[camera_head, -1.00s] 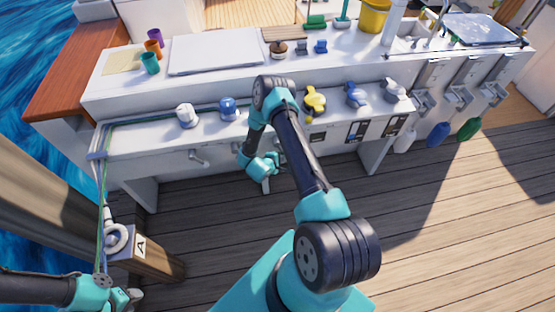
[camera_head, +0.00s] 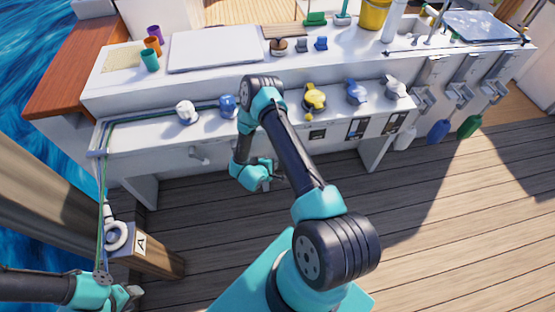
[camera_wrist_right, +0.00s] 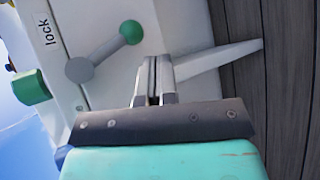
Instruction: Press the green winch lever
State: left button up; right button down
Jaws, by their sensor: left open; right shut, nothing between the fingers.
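In the right wrist view, the green winch lever shows as a green ball knob (camera_wrist_right: 131,32) on a short grey arm. The arm runs down-left to a round grey pivot (camera_wrist_right: 79,69) on a white panel. My right gripper (camera_wrist_right: 156,64) is shut and empty, with its fingertips below and right of the knob in that view, apart from it in the picture. In the head view my right gripper (camera_head: 268,182) is in front of the white bench, and I cannot make out the green knob there. My left gripper (camera_head: 132,292) is open and empty at the lower left.
The white bench (camera_head: 140,142) carries white, blue and yellow winches on its front ledge. A "lock" label (camera_wrist_right: 46,30) and a green part (camera_wrist_right: 32,88) are left of the lever. A wooden post marked A (camera_head: 150,258) stands near my left gripper.

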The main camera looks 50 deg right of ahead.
jog(key=v, duration=0.7)
jog(key=shift+a+r, duration=0.15)
jog(key=shift+a, duration=0.05)
jog(key=w+a+r+m+t+y, duration=0.1)
jog(key=a+r+m+t+y, duration=0.25)
jog(key=a+y, duration=0.55)
jog(key=s+a+r+m+g+y, duration=0.4)
jog(key=s+a+r+y, duration=0.2)
jog(key=s+a, duration=0.3)
jog(key=shift+a+r+g, duration=0.2)
jog(key=shift+r+g, duration=0.15)
jog(key=shift+r, duration=0.2)
jog(key=shift+s, duration=0.1)
